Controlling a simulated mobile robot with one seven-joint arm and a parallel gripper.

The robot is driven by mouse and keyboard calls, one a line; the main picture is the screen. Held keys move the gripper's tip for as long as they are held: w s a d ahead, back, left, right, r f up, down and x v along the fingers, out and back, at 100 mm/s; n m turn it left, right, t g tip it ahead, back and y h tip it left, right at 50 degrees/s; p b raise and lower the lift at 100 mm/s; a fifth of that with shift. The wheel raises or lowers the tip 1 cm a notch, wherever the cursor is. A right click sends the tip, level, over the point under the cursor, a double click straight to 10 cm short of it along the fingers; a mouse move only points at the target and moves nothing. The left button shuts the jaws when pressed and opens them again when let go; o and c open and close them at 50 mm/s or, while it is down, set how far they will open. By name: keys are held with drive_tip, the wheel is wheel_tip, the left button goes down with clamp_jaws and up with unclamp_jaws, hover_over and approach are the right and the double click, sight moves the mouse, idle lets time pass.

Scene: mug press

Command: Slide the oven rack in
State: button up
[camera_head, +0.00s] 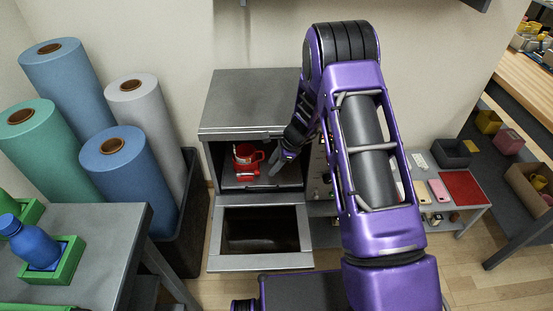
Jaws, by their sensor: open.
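The oven (250,98) is a grey metal box against the wall, with its door (222,263) folded down at the front. The dark rack (256,182) shows inside the opening, near its lower edge; how far it stands out is hard to tell. A red mug (246,157) is on the rack, with a small red part below it. My gripper (275,171) is open at the right side of the oven opening, just right of the mug. Whether its fingers touch the rack or mug cannot be told. My purple arm hides the oven's right side.
Rolls of blue, green and white material (124,168) stand left of the oven in a dark bin (187,222). A grey table (96,232) with bottles in green holders is at front left. A low shelf (470,214) with small items is at right.

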drive_tip(key=shift+v, duration=1.2)
drive_tip(key=shift+f, duration=0.1)
